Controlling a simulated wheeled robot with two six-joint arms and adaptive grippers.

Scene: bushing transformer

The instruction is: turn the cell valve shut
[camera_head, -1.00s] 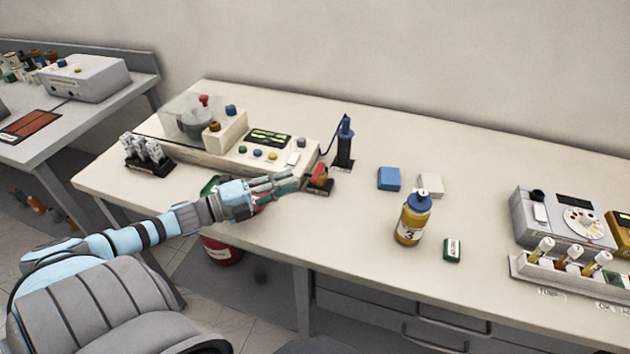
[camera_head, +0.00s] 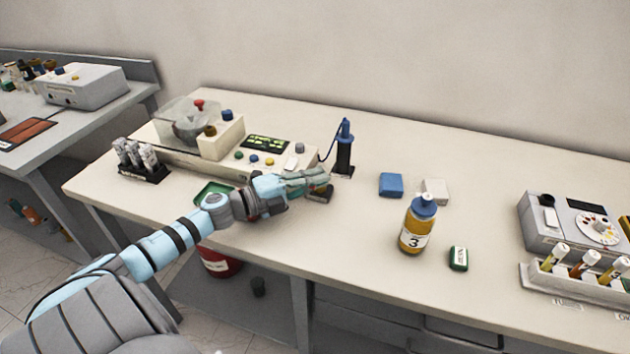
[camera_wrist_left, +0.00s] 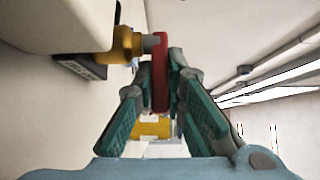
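The cell valve shows in the left wrist view, with a yellow body (camera_wrist_left: 126,44) beside the pale casing of a bench unit and a flat red handle (camera_wrist_left: 160,84). My left gripper (camera_wrist_left: 160,76) has its green fingers on either side of the red handle, and they appear closed against its faces. In the head view my left gripper (camera_head: 318,180) reaches over the valve at the bench unit's right end. The fingers hide most of the valve there, including the red handle. My right gripper is in neither view.
A blue probe on a black stand (camera_head: 344,150) stands just behind the left gripper. A blue block (camera_head: 391,185), a white block (camera_head: 436,190) and an orange bottle (camera_head: 417,226) stand to the right. A green tray (camera_head: 213,192) lies left, beside my arm.

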